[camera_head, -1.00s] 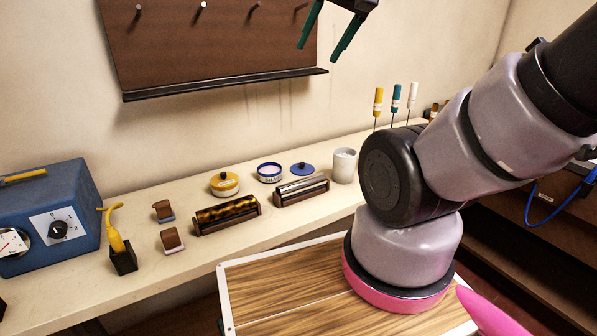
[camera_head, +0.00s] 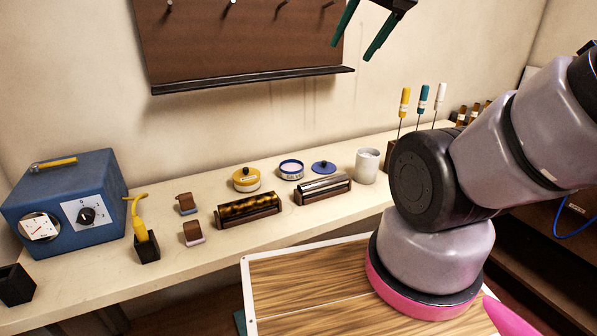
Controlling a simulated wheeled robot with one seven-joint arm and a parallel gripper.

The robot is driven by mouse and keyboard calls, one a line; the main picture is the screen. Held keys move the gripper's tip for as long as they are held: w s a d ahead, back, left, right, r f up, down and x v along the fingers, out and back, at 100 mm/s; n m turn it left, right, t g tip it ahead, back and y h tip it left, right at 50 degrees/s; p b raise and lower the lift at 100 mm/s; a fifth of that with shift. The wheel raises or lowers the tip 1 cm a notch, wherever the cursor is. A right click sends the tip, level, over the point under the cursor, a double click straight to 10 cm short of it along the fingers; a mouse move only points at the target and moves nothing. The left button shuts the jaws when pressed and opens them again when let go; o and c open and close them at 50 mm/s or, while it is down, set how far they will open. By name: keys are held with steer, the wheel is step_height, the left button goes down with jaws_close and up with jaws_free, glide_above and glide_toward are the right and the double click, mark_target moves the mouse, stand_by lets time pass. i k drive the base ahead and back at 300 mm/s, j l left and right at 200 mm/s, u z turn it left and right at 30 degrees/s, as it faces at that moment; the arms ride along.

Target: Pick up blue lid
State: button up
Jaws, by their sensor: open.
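The blue lid (camera_head: 324,167) is a small flat disc with a dark knob on top. It lies on the cream bench, just right of an open blue-and-white tin (camera_head: 291,169) and left of a white cup (camera_head: 367,165). My gripper (camera_head: 360,42) hangs at the top of the view with its green fingers spread and nothing between them. It is well above the bench and in front of the brown board, apart from the lid.
A yellow tin (camera_head: 246,179), a dark patterned roller (camera_head: 249,207) and a silver roller (camera_head: 322,188) stand near the lid. Upright screwdrivers (camera_head: 423,100) stand to the right. A blue meter box (camera_head: 70,200) is at left. The brown board (camera_head: 240,45) has pegs and a ledge.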

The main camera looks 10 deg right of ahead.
mark_target(323, 167)
steer(key=i+l+u, duration=0.1)
steer(key=l+u, duration=0.35)
steer(key=l, duration=0.25)
steer(key=l+u, duration=0.5)
steer(key=l, duration=0.25)
